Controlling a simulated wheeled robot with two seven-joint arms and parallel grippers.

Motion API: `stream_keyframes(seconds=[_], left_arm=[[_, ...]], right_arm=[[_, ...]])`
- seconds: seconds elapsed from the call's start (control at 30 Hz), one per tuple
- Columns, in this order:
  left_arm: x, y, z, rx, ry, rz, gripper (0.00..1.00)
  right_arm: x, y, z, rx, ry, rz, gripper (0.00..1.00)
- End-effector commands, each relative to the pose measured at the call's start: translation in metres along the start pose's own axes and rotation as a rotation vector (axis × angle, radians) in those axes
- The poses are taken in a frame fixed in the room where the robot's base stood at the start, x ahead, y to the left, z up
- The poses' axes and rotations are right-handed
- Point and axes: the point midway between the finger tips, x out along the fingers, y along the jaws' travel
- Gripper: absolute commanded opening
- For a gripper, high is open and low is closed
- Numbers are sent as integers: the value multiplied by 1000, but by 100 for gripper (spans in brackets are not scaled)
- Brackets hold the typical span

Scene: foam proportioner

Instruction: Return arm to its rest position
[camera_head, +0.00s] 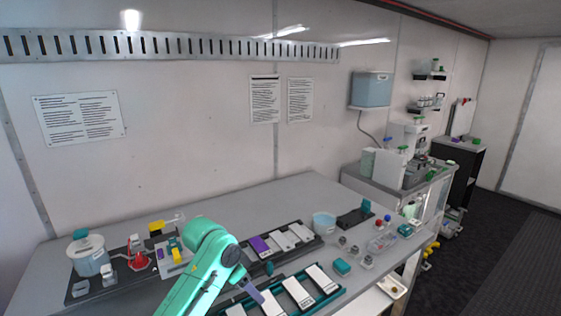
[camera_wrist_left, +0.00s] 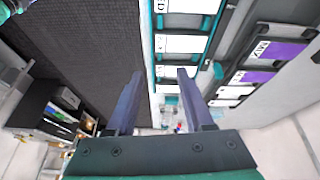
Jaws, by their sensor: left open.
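My left arm (camera_head: 205,262) is teal and reaches in from the bottom of the head view, over the front of the grey table (camera_head: 190,212). My left gripper (camera_head: 255,291) hangs at its end, close above or beside the front teal-edged tray (camera_head: 335,287) with white labelled cards; the exact gap cannot be told. In the left wrist view, the two dark fingers of the left gripper (camera_wrist_left: 160,73) stand apart with nothing between them. My right arm and gripper are not in view.
A dark tray (camera_head: 263,257) with white and purple cards lies behind. A white cup (camera_head: 324,223) and small jars are at right. The table's back strip is clear.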

Motion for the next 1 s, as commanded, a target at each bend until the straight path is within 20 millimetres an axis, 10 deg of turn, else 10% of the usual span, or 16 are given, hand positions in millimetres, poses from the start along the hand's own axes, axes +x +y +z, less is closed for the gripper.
stream_keyframes(seconds=[0.3, 0.9, 1.0], left_arm=[[54, 42, 110, -266, 27, -52, 52], [10, 84, 302, -667, -104, -343, 52], [43, 78, 314, -670, -119, -341, 52]], right_arm=[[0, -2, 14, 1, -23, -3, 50], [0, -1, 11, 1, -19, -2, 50], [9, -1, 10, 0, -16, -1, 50]])
